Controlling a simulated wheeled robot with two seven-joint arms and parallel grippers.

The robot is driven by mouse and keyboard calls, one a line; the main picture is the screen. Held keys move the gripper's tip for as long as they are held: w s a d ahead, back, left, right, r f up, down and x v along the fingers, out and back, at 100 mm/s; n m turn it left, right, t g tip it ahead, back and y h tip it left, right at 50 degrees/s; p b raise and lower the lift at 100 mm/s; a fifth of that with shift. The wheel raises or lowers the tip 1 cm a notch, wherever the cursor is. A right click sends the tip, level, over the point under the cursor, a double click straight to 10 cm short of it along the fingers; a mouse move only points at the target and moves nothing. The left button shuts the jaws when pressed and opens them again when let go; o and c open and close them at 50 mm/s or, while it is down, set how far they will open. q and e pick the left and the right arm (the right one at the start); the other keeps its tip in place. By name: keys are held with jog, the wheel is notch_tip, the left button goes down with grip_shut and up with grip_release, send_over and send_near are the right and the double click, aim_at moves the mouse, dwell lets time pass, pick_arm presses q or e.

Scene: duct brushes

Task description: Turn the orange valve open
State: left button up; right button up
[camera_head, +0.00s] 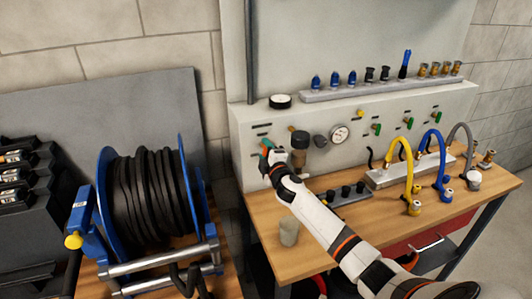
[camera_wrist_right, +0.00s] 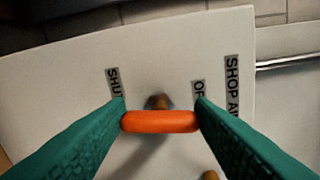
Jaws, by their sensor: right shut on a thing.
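The orange valve handle (camera_wrist_right: 160,122) lies crosswise in the right wrist view, in front of a brass stem on the pale panel. The two green fingers of my right gripper (camera_wrist_right: 160,112) press on its two ends, so the gripper is shut on it. Behind the left fingertip is a label reading SHUT (camera_wrist_right: 113,82). Behind the right fingertip is a partly covered label starting with "OP" (camera_wrist_right: 198,90). In the head view my right gripper (camera_head: 270,151) is at the panel's left end, hiding most of the handle. My left gripper is not in view.
A black regulator-like part (camera_head: 300,140) and a round gauge (camera_head: 340,134) sit close right of the gripper. Below are a wooden bench (camera_head: 270,237), a grey cup (camera_head: 289,231) and coloured hoses (camera_head: 437,160). A blue hose reel (camera_head: 107,210) stands left.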

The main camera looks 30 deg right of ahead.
jog(key=shift+n, duration=1.1)
jog(key=o, duration=1)
jog(key=shift+f, duration=0.1)
jog(key=shift+s, duration=0.1)
jog(key=shift+s+a, duration=0.1)
jog(key=shift+s, duration=0.25)
jog(key=b+v, duration=0.1)
jog(key=v, duration=1)
jog(key=shift+f, duration=0.1)
